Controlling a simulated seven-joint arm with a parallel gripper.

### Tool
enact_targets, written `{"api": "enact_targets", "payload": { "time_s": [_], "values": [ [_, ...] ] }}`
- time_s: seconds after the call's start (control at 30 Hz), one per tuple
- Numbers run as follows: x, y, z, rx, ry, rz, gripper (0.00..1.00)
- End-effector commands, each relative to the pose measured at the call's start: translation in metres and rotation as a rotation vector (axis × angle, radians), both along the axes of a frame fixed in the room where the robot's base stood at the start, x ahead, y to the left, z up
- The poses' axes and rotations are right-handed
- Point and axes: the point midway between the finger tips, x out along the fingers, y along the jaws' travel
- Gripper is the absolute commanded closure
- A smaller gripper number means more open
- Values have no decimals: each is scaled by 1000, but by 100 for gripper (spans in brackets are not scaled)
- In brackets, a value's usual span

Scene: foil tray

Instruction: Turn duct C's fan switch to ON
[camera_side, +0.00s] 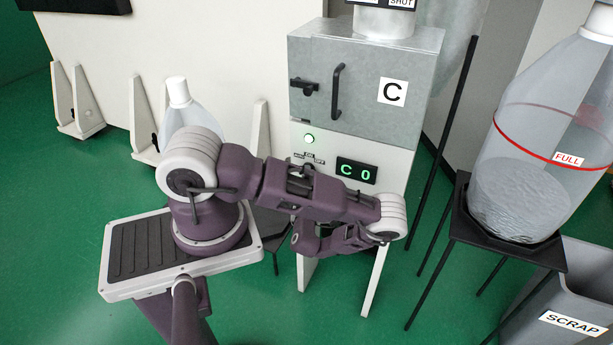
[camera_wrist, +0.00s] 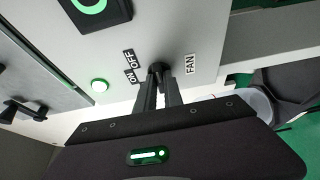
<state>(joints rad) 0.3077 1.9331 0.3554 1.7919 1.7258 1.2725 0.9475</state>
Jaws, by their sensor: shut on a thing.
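Duct C's housing (camera_side: 358,85) is a grey metal box marked C in the side view. The black fan switch (camera_wrist: 158,68) shows on its pale panel in the wrist view, between the ON and OFF labels (camera_wrist: 132,68) and the FAN label (camera_wrist: 190,64). My gripper (camera_wrist: 160,88) is shut on the switch, with a dark finger on each side. The fingers cover part of the switch, so I cannot tell which way it is set. In the side view my arm hides the grip.
A green lamp (camera_side: 308,139) is lit above a display (camera_side: 357,171) reading C 0. A large bag marked FULL (camera_side: 530,130) stands on a black stand at right, near a SCRAP bin (camera_side: 590,285). Green floor lies open at left.

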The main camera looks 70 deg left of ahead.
Motion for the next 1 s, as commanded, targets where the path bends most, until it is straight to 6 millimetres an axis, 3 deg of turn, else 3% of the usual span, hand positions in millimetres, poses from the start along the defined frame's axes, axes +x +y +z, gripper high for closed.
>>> {"api": "enact_targets", "payload": {
  "time_s": [0.37, 0.4, 0.5, 0.8, 1.0],
  "values": [
    [0, 0, 0, 2, 2, 1, 100],
    [0, 0, 0, 2, 2, 1, 80],
    [0, 0, 0, 2, 2, 0, 66],
    [-1, -3, 0, 1, 2, -1, 66],
    [-15, -39, 0, 0, 2, -4, 66]
  ]
}}
